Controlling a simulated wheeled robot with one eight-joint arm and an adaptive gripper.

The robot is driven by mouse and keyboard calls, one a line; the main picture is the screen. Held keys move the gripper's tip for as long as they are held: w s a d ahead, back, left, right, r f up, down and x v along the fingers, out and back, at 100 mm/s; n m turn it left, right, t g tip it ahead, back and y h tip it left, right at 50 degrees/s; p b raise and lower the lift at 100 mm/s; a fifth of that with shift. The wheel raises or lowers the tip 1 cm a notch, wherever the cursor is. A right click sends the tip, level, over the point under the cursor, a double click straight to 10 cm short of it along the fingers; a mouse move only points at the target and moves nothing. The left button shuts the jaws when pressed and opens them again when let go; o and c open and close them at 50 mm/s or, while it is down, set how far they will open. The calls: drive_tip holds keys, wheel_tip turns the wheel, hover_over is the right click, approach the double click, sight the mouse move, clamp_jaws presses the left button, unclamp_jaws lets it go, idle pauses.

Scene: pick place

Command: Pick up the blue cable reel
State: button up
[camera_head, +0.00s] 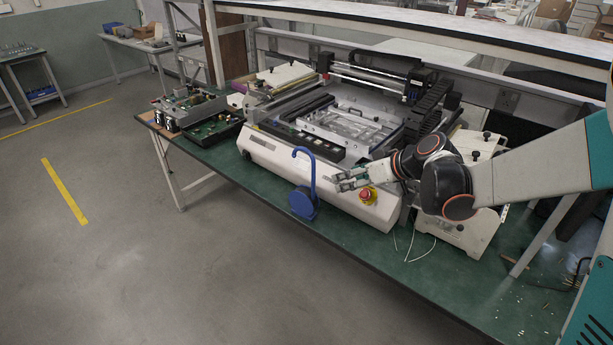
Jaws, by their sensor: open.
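The blue cable reel (302,204) stands at the front edge of the green table, against the front of the large white machine. Its round body is low and a blue hook-shaped handle (313,172) rises from it and curves over to the left at the top. My gripper (341,181) is to the right of the handle, a short gap away, with its fingers pointing left. It is open and empty, in front of the machine's front face. My arm reaches in from the right side.
The large white machine (270,150) fills the middle of the green table (430,275). A red emergency-stop button (367,195) sits close below my gripper. White cables (420,248) lie to the right. Circuit boards (215,128) lie at the left end. Open floor lies in front.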

sight(315, 193)
drive_tip(key=w+a+f+n+y+b, duration=0.1)
drive_tip(key=w+f+n+y, duration=0.1)
drive_tip(key=w+f, duration=0.35)
drive_tip(key=w+a+f+n+y, duration=0.1)
drive_tip(key=w+f+n+y, duration=0.15)
drive_tip(key=f, duration=0.55)
drive_tip(key=shift+m+t+h, duration=0.3)
drive_tip(key=shift+m+h, duration=0.05)
drive_tip(key=b+x, duration=0.2)
drive_tip(key=x, duration=0.7)
drive_tip(key=shift+w+d+b, duration=0.15)
drive_tip(key=shift+b, duration=0.15)
drive_tip(key=b+x, duration=0.1)
drive_tip(key=x, duration=0.1)
drive_tip(key=b+x, duration=0.1)
drive_tip(key=x, duration=0.1)
drive_tip(key=shift+a, duration=0.7)
clamp_jaws()
